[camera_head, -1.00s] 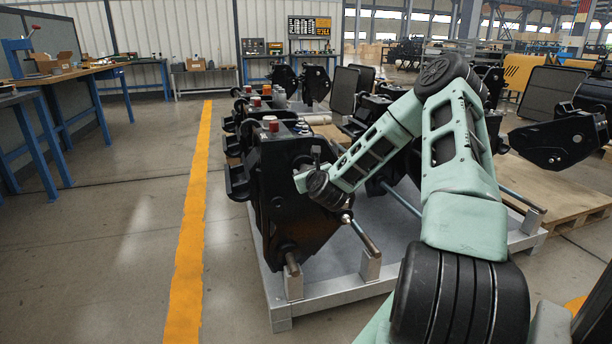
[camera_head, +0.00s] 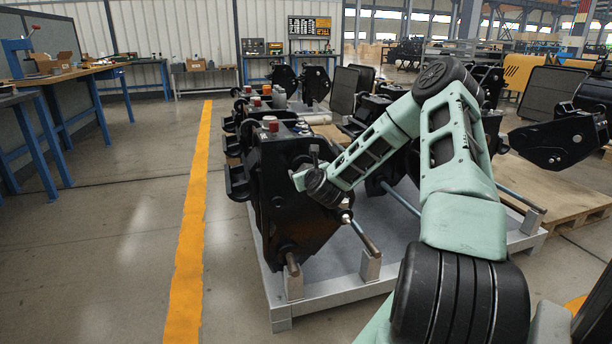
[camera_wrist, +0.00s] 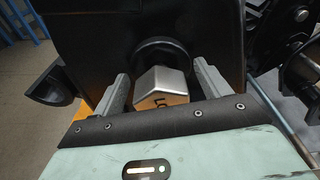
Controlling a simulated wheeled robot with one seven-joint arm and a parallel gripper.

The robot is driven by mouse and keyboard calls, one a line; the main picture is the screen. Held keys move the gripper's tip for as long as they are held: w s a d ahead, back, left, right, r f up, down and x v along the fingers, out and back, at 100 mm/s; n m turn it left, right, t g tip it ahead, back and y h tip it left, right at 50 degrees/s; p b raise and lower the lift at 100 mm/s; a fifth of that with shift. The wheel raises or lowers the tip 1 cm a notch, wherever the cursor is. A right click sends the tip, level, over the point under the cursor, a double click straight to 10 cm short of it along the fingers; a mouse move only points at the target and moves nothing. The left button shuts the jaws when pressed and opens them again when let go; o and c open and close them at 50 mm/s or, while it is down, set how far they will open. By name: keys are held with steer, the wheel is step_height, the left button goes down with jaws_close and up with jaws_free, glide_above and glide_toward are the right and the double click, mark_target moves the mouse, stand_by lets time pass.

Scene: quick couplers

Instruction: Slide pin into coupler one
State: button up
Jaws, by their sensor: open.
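Coupler one, taken as the nearest black coupler (camera_head: 290,215), stands upright at the front of the metal pallet. In the wrist view its dark plate (camera_wrist: 115,35) fills the top, with a round black boss at its middle. The pin (camera_wrist: 164,82) shows as a silver block with a tan, dark-marked end face, pointing toward me in front of the boss. My gripper (camera_wrist: 162,85) is open, with one grey finger on each side of the pin and gaps visible. How deep the pin sits in the bore is hidden. In the head view my wrist hides the pin.
More black couplers (camera_head: 245,110) stand behind on the same grey pallet (camera_head: 325,298). Rods on posts (camera_head: 371,262) stick out at its front edge. A wooden pallet (camera_head: 565,195) is at the right. The floor left of the yellow line (camera_head: 190,240) is clear.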

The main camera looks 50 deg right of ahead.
steer(key=p+v, duration=1)
steer(key=v, duration=0.7)
steer(key=shift+r+p, duration=0.25)
steer(key=shift+p, duration=0.05)
steer(key=shift+s+f, duration=0.1)
